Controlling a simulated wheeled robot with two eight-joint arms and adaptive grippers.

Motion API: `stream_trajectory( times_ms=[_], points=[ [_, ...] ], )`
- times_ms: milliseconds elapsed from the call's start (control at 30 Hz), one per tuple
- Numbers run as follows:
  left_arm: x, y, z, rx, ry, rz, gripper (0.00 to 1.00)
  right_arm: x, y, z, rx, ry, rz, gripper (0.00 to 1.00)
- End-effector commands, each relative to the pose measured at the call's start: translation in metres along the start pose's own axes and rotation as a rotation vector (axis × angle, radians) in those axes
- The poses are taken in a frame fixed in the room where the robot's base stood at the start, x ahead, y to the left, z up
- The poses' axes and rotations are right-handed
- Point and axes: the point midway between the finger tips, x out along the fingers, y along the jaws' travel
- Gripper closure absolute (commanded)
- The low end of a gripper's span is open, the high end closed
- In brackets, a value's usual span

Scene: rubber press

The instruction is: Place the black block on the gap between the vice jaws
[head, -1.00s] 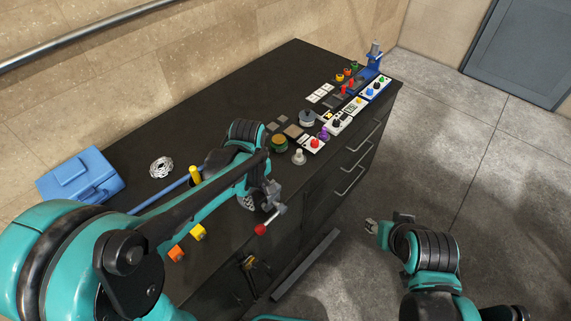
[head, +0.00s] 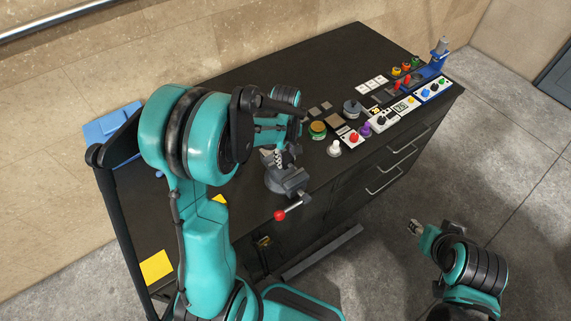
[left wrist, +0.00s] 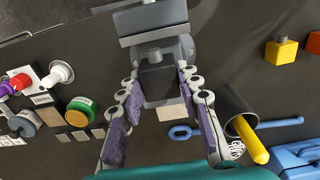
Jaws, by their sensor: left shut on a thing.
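The grey vice (head: 286,180) with its red-knobbed handle (head: 281,215) sits at the table's front edge in the head view. Its grey jaws (left wrist: 158,22) show at the top of the left wrist view. My left gripper (head: 279,158) is right above the vice. In the left wrist view my left gripper (left wrist: 159,80) is shut on the black block (left wrist: 158,82), with a finger on each side. The block overlaps the vice in that view; I cannot tell whether they touch. The block is not clear in the head view. My right gripper (head: 414,227) hangs over the floor, too small to judge.
A blue case (head: 108,128) is at the left, partly behind my arm. A dark cup with a yellow-handled tool (left wrist: 248,138) stands near my left gripper.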

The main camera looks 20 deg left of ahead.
Motion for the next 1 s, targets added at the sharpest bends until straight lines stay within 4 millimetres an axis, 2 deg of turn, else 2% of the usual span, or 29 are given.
stream_trajectory(
  times_ms=[333, 767, 800, 833, 1000],
  points=[
    [0.040, -0.001, -0.003, 0.001, 0.000, 0.000, 0.98, 0.005, 0.000, 0.004, 0.000, 0.000, 0.000, 0.60],
    [0.046, -0.001, -0.003, 0.000, 0.000, 0.000, 0.98, 0.009, 0.000, 0.007, 0.000, 0.000, 0.000, 0.60],
    [0.045, -0.001, -0.003, 0.000, 0.000, 0.000, 0.56, 0.008, 0.000, 0.006, 0.000, 0.000, 0.000, 0.60],
    [0.045, -0.001, -0.003, 0.000, 0.000, 0.000, 0.48, 0.008, 0.000, 0.006, 0.000, 0.000, 0.000, 0.60],
    [0.044, -0.001, -0.003, 0.000, 0.000, 0.000, 0.46, 0.008, 0.000, 0.006, 0.000, 0.000, 0.000, 0.60]
  ],
)
